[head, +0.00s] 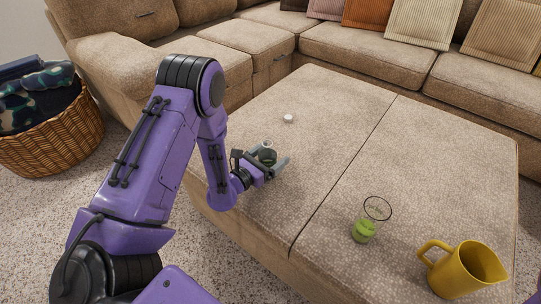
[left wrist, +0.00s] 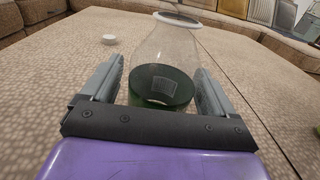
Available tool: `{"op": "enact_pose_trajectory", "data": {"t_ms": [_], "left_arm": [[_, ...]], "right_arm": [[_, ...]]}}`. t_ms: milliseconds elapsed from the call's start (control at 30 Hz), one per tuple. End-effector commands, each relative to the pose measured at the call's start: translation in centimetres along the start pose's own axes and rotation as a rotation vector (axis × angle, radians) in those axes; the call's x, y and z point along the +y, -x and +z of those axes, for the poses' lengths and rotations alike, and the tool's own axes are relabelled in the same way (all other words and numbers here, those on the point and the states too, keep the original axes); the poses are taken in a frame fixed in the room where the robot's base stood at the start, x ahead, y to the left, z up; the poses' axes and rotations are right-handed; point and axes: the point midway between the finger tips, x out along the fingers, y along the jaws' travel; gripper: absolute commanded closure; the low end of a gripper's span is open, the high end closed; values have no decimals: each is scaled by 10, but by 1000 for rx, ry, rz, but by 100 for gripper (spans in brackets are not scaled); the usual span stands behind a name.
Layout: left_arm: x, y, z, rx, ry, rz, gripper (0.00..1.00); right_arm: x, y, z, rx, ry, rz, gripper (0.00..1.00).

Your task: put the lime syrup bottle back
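The lime syrup bottle (head: 267,156) is clear glass with dark green liquid low inside and a pale ring at its mouth. It stands upright on the left part of the beige padded table. In the left wrist view the bottle (left wrist: 160,75) is between the fingers of my left gripper (head: 270,165), toward their tips. The fingers are spread wide, with a small gap on the left side; contact on the right side is hard to tell. A small white cap (head: 288,118) lies on the table beyond the bottle and also shows in the left wrist view (left wrist: 109,39). My right gripper is out of view.
A clear glass with green liquid (head: 364,231) and a yellow pitcher (head: 468,272) stand on the right part of the padded table (head: 340,125). A sofa (head: 365,50) bounds the back. A wicker basket (head: 55,140) stands at left. The table's middle is clear.

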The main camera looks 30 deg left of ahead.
Motion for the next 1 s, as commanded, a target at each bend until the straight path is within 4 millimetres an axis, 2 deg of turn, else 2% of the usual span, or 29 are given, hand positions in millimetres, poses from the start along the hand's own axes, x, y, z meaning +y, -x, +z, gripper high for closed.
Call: {"op": "enact_pose_trajectory", "data": {"t_ms": [167, 233, 500, 700, 800, 1000], "left_arm": [[0, 0, 5, -1, 0, -1, 12], [0, 8, 4, 2, 1, 0, 12], [1, 76, 5, 4, 6, 6, 12], [1, 112, 4, 1, 3, 4, 12], [0, 119, 4, 0, 2, 1, 12], [0, 121, 3, 0, 0, 0, 12]], "right_arm": [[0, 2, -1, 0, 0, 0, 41], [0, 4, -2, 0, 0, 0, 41], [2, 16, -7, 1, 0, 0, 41], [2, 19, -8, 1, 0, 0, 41], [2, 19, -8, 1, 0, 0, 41], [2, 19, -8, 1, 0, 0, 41]]}}
